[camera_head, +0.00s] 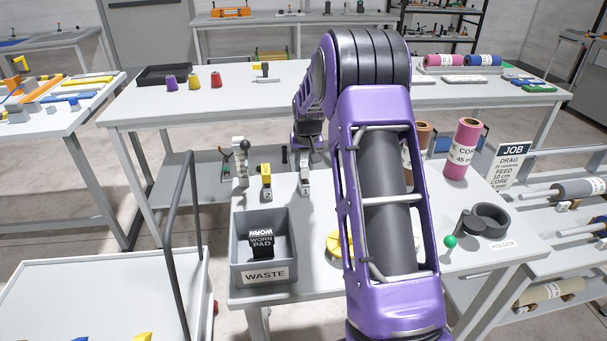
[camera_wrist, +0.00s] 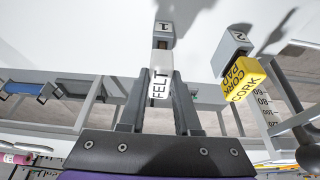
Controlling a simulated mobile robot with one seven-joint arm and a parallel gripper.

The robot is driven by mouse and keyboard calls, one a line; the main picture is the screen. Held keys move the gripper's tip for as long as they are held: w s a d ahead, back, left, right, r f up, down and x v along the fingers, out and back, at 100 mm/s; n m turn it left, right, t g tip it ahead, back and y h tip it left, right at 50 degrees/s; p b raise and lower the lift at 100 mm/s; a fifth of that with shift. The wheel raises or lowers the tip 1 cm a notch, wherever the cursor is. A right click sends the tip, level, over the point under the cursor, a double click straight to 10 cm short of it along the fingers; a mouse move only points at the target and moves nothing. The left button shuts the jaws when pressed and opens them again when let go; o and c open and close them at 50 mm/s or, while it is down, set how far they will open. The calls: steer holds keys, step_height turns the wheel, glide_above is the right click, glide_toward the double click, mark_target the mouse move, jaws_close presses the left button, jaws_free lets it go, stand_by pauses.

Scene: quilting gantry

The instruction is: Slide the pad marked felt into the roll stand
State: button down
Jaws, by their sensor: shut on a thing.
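The felt pad (camera_wrist: 161,78) is white and marked FELT. In the wrist view it stands between the two fingers of my gripper (camera_wrist: 164,105), which is shut on it. Its far end meets the grey block marked 1 (camera_wrist: 164,31); I cannot tell whether it is clear of the block. In the head view that block (camera_head: 305,186) stands on the near table, below my gripper, with my arm partly in front. A dark ring-shaped fixture (camera_head: 490,218) stands at the table's right, beside a green-knobbed lever (camera_head: 450,242); it may be the roll stand, but I cannot tell.
The yellow cork pad (camera_head: 267,175) stands in block 2, close left of block 1. A scale post with a black ball (camera_head: 241,162) stands further left. The grey WASTE bin (camera_head: 264,275) holds a worn pad. A pink core roll (camera_head: 463,150) and the JOB sign (camera_head: 512,160) stand at the right.

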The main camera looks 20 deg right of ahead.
steer(key=shift+r+p, duration=1.55)
steer(key=shift+r, duration=1.15)
